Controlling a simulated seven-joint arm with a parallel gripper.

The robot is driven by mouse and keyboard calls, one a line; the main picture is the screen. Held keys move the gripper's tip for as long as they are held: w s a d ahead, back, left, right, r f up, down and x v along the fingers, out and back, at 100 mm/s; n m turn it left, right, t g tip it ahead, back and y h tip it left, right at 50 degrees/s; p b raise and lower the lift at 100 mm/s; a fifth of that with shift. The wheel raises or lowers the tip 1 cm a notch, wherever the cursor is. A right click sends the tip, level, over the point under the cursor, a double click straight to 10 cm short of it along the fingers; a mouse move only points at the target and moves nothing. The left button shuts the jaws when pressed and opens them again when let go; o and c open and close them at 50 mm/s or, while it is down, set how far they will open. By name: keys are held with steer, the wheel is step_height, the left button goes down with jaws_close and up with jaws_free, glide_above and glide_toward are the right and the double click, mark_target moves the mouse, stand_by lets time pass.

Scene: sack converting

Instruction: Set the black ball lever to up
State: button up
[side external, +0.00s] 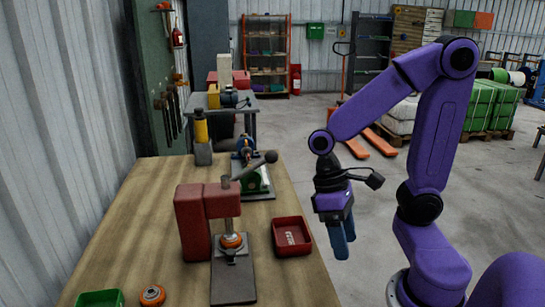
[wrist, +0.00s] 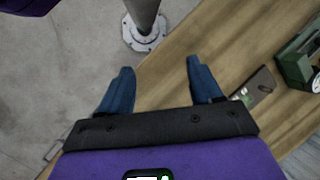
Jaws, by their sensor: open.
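The black ball (side external: 270,156) is on the end of a grey lever (side external: 247,170) at the top of a red press (side external: 192,222) on the wooden table. The lever slants from the press head up to the right, its ball end the higher one. My gripper (side external: 343,242) hangs fingers down beyond the table's right edge, to the right of the ball and lower in the picture, well apart from it. In the wrist view its two blue fingers (wrist: 162,82) are spread with nothing between them. The ball lever is not recognisable in the wrist view.
A red tray (side external: 279,249) sits right of the press, near the table edge. An orange-ringed part (side external: 231,241) is under the press ram; another (side external: 152,296) lies by a green tray (side external: 100,299). A green-based device (side external: 258,184) stands behind the lever. The wrist view shows a grey post (wrist: 143,20).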

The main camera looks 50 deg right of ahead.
steer(key=m+g+y, duration=0.1)
steer(key=m, duration=0.2)
steer(key=m+t+y, duration=1.2)
steer(key=m+t, duration=0.5)
steer(key=m, duration=1.1)
glide_toward(272, 156)
steer(key=shift+g, duration=0.3)
steer(key=x, duration=0.3)
steer(key=w+x, duration=0.1)
steer(key=x, duration=0.2)
steer(key=d+x, duration=0.1)
steer(key=x, duration=0.2)
steer(key=shift+w+a+f, duration=0.15)
steer(key=shift+w+f, duration=0.15)
steer(key=shift+w, duration=0.1)
jaws_close()
